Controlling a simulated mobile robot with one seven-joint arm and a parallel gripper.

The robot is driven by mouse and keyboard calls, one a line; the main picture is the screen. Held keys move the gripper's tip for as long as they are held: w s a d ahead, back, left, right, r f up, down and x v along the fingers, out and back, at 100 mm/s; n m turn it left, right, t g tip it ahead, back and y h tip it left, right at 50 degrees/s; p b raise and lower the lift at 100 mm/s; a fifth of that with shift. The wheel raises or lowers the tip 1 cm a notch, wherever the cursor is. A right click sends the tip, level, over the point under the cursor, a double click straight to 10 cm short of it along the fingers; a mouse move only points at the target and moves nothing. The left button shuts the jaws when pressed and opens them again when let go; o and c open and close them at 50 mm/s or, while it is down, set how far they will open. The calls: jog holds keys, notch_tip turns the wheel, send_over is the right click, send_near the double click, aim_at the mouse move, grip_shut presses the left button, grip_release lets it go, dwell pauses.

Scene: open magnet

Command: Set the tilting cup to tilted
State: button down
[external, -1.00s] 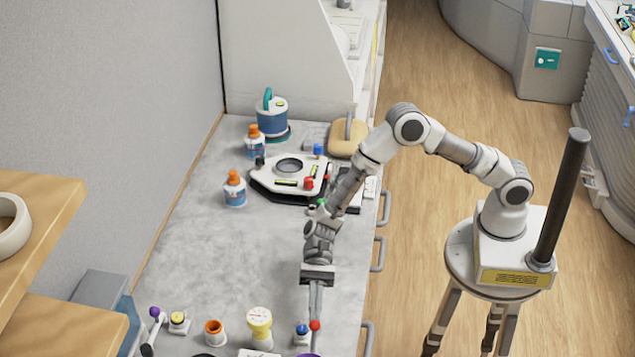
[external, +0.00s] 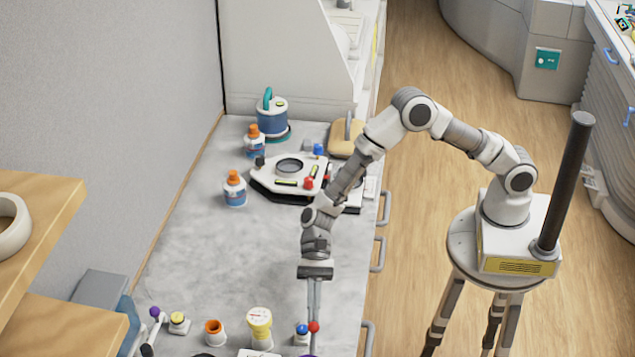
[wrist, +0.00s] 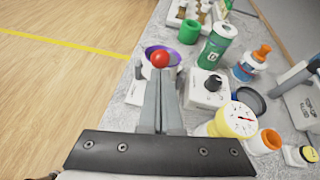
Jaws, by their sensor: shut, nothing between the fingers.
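A purple-rimmed cup (wrist: 187,56) that looks like the tilting cup stands near the counter edge in the wrist view. A red ball (wrist: 160,58) shows in front of it, just past my fingertips. I cannot tell whether the ball belongs to the cup, or how far the cup leans. In the external view only a sliver of purple (external: 308,355) shows at the bottom edge, near the red ball (external: 314,327). My gripper (wrist: 160,78) is shut and empty, fingers together, pointing at the ball. It also shows in the external view (external: 314,312). Contact is unclear.
A yellow-topped dial (wrist: 240,119), an orange-rimmed cup (wrist: 266,142) and a black knob on a white box (wrist: 212,84) stand right of my fingers in the wrist view. A green can (wrist: 217,46) stands behind. The counter's middle (external: 235,255) is clear.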

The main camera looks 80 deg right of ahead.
jog(key=a+r+h+p, duration=0.2)
jog(key=a+r+p, duration=0.2)
jog(key=a, duration=0.4)
jog(key=shift+a+r, duration=0.4)
jog(key=shift+r, duration=0.05)
jog(key=shift+a, duration=0.1)
jog(key=a+r+v, duration=0.1)
jog(key=r+v, duration=0.1)
jog(key=v, duration=1.1)
jog(key=shift+w+a+r+b, duration=0.2)
jog(key=shift+a+r+b, duration=0.05)
jog(key=shift+a+b, duration=0.15)
jog(key=shift+d+r, duration=0.1)
